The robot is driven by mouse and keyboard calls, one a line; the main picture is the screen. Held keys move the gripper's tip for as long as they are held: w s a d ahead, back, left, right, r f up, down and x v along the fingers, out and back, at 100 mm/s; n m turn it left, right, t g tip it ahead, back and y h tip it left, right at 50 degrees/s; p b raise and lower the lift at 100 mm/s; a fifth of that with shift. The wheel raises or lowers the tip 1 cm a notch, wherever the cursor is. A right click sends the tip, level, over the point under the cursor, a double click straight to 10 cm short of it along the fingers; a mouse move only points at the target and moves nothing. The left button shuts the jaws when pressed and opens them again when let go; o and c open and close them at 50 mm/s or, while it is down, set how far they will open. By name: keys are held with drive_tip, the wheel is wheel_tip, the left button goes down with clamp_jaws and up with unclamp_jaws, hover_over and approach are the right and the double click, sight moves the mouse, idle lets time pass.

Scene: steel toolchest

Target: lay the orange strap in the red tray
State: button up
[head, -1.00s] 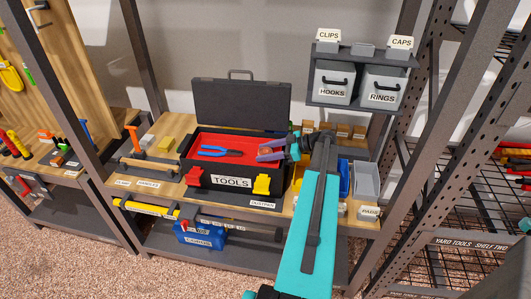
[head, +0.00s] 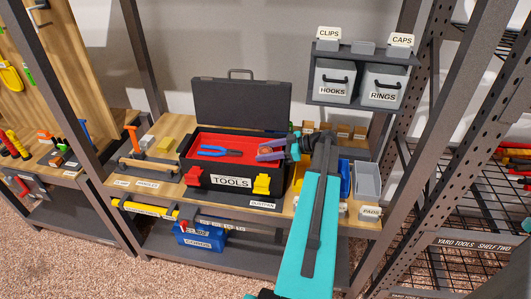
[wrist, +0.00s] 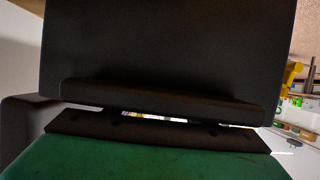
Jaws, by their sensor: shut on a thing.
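The red tray (head: 207,138) lies inside the open black toolbox marked TOOLS, in the middle of the head view. A blue forked tool with a dark handle (head: 215,151) lies in it. My gripper (head: 268,152) is over the right end of the tray, with purple fingers. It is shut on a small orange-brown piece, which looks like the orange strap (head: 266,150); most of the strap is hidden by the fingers. I cannot tell whether it touches the tray. The wrist view shows no clear strap.
The toolbox's raised lid (head: 240,103) stands behind the tray; a dark panel (wrist: 170,50) fills the wrist view. Grey bins marked HOOKS (head: 333,83) and RINGS (head: 380,88) hang at upper right. A blue bin (head: 345,180) and a grey bin (head: 367,180) stand right of my arm.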

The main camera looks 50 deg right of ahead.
drive_tip(key=o, duration=1.1)
drive_tip(key=shift+s+a+f, duration=0.1)
drive_tip(key=shift+s+f, duration=0.05)
drive_tip(key=shift+f, duration=0.35)
drive_tip(key=shift+s+a+f, duration=0.1)
drive_tip(key=shift+f, duration=0.4)
drive_tip(key=shift+r+g+p, duration=0.3)
drive_tip(key=shift+r+p, duration=0.15)
drive_tip(key=shift+p, duration=0.2)
drive_tip(key=shift+w+d+r+p, duration=0.1)
drive_tip(key=shift+r+p, duration=0.15)
drive_tip(key=shift+p, duration=0.2)
drive_tip(key=shift+s+d+f+b, duration=0.1)
drive_tip(key=shift+s+d+b, duration=0.15)
drive_tip(key=shift+s+b, duration=0.1)
drive_tip(key=b+v, duration=0.3)
drive_tip(key=v, duration=0.7)
drive_tip(key=shift+d+r, duration=0.2)
drive_tip(key=shift+s+d+r, duration=0.2)
drive_tip(key=shift+s+r, duration=0.15)
drive_tip(key=shift+s, duration=0.1)
drive_tip(key=shift+w+a, duration=0.1)
